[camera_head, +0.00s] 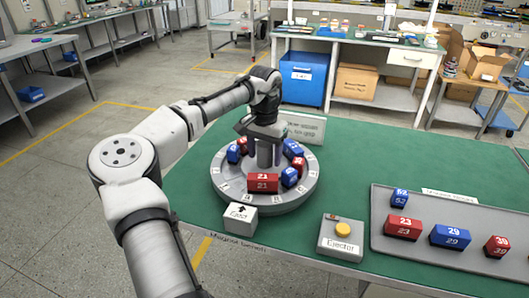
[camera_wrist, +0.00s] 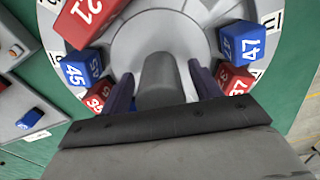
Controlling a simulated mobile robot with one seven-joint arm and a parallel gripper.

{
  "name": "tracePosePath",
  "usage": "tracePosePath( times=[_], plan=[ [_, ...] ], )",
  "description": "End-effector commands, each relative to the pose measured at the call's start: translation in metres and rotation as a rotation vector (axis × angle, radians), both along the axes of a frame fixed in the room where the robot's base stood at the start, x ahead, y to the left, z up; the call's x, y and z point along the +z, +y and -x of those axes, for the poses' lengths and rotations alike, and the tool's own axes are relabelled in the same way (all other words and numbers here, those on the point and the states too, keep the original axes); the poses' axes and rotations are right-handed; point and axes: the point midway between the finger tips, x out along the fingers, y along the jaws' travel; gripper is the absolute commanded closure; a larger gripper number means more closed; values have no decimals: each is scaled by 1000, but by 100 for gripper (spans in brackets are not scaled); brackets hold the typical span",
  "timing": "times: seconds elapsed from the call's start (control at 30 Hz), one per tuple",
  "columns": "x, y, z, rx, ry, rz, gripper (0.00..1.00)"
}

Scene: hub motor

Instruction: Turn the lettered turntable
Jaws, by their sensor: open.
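The lettered turntable (camera_head: 228,192) is a round grey disc on the green table, with letters on its rim. It carries several red and blue numbered blocks, including red block 21 (camera_head: 263,183) at the front. A grey knob (camera_wrist: 161,82) stands up at its centre. My gripper (camera_head: 265,146) points down over the centre. In the wrist view the open gripper (camera_wrist: 162,84) has a dark finger on either side of the knob, with the knob between them. Gaps show beside the knob, so contact is not visible. Blue block 47 (camera_wrist: 242,42) lies right of the fingers.
A grey box with an arrow (camera_head: 240,217) stands in front of the disc. The ejector box (camera_head: 341,238) with a yellow button is to its right. A grey tray (camera_head: 378,220) holds numbered blocks. A sign (camera_head: 306,128) stands behind the disc. The table's back right is bare.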

Motion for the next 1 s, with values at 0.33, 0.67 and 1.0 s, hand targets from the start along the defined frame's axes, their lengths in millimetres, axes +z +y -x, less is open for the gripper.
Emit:
tracePosePath(
  times=[0.33, 0.67, 1.0],
  plan=[
    [0, 0, 0, 0, 0, 0, 71],
    [1, 0, 0, -2, 0, 0, 100],
    [2, 0, -3, -56, 1, 3, 100]
  ],
)
